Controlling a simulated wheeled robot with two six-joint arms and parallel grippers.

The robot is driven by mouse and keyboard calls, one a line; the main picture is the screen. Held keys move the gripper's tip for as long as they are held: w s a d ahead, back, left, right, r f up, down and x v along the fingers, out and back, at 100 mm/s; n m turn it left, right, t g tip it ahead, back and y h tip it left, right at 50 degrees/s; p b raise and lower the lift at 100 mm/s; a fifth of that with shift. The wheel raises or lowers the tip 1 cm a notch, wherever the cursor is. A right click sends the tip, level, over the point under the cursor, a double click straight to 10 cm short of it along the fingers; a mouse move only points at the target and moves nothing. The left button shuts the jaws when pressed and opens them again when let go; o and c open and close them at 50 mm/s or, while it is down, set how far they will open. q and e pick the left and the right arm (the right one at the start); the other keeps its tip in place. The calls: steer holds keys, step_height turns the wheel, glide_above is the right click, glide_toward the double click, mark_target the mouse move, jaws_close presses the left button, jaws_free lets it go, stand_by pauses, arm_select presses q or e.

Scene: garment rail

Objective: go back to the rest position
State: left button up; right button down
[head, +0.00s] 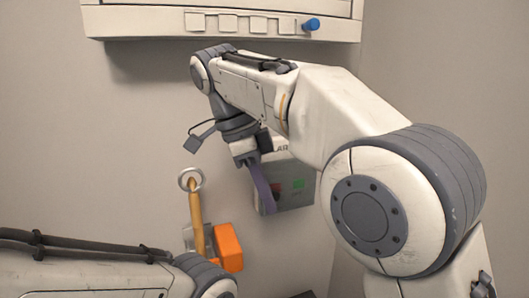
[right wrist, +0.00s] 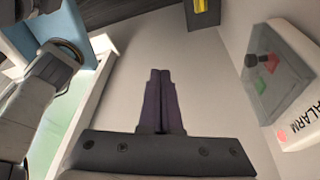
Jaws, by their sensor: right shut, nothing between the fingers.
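My right gripper (head: 270,208) hangs from my right arm in front of the wall, its purple fingers in front of the alarm box in the head view. In the right wrist view the fingers (right wrist: 160,75) lie together with nothing between them. My left arm shows only in part at the bottom left of the head view. Its gripper is not seen.
A grey-white alarm box (head: 296,172) with red and green buttons is on the wall; it also shows in the right wrist view (right wrist: 290,50). A wooden-handled tool (head: 195,205) with an orange part (head: 228,248) hangs left of it. A white panel (head: 150,22) with a blue knob (head: 311,24) is above.

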steer(key=w+d+f+n+y, duration=0.1)
steer(key=d+f+n, duration=0.4)
steer(key=f, duration=0.2)
steer(key=w+d+f+n+y, duration=0.1)
steer(key=d+f+n, duration=0.35)
steer(key=f, duration=0.35)
steer(key=s+d+f+n+t+y, duration=0.1)
steer(key=s+d+f+n+t, duration=0.1)
steer(key=s+d+f+n, duration=0.3)
steer(key=s+d+f+n+t+y, duration=0.1)
steer(key=s+d+f+n, duration=0.3)
steer(key=f, duration=0.3)
steer(key=s+a+f+n+g+b, duration=0.1)
steer(key=s+a+f+n+b, duration=0.2)
steer(key=s+a+b, duration=0.3)
steer(key=s+a+f+n+g+y+b, duration=0.1)
steer(key=s+a+f+n+b, duration=0.2)
steer(key=s+a, duration=0.4)
steer(key=a+n+b, duration=0.1)
steer(key=b, duration=0.1)
steer(key=shift+g+b, duration=0.3)
steer(key=shift+b, duration=0.05)
steer(key=shift+s+f, duration=0.1)
